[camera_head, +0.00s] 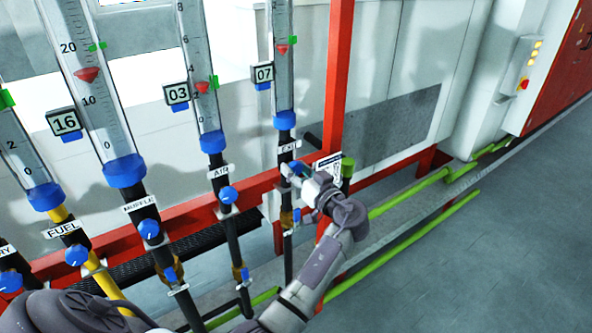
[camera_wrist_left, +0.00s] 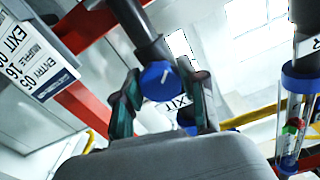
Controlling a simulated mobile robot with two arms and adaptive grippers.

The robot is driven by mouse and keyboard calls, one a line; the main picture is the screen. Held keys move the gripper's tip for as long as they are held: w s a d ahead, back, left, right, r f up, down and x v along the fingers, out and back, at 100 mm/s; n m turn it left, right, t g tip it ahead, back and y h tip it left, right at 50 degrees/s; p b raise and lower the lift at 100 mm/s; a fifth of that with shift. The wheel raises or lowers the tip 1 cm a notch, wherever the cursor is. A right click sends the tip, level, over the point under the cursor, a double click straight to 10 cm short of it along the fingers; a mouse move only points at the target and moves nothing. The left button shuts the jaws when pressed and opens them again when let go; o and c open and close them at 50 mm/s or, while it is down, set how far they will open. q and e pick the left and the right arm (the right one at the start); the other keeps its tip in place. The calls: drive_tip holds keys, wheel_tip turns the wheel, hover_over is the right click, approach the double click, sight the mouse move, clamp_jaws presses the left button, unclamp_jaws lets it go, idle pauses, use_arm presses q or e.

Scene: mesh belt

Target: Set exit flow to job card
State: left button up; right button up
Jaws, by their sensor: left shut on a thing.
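The EXIT flow tube (camera_head: 283,75) is the rightmost tube, with a red float (camera_head: 282,49) just below a green marker (camera_head: 293,40) and a small display (camera_head: 263,73) reading 07. My left gripper (camera_head: 293,170) is at the EXIT valve, below the EXIT label (camera_head: 289,147). In the left wrist view its two fingers (camera_wrist_left: 160,100) are on either side of the blue EXIT knob (camera_wrist_left: 159,75), shut on it. The job card (camera_wrist_left: 42,62) shows lines for EXIT, MUFFLE and ENTRY; its EXIT figure is cut off. In the head view, the card (camera_head: 328,165) is behind my gripper.
Other tubes stand to the left: AIR (camera_head: 203,85) with display 03, and MUFFLE (camera_head: 103,95) with display 16. Their blue knobs (camera_head: 228,195) hang below. A red post (camera_head: 337,85) and green pipes (camera_head: 410,192) are close to my left arm. The right floor is clear.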

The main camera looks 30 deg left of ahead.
sight(288, 129)
use_arm(q)
drive_tip(key=m+b, duration=0.2)
drive_tip(key=b, duration=0.1)
drive_tip(key=shift+f, duration=0.2)
drive_tip(key=m, duration=0.2)
drive_tip(key=shift+r+m+b, duration=0.3)
drive_tip(key=shift+m+b, duration=0.1)
drive_tip(key=o, duration=0.9)
drive_tip(key=shift+o, duration=1.2)
wheel_tip(288, 129, up, 10)
drive_tip(key=shift+f, duration=0.1)
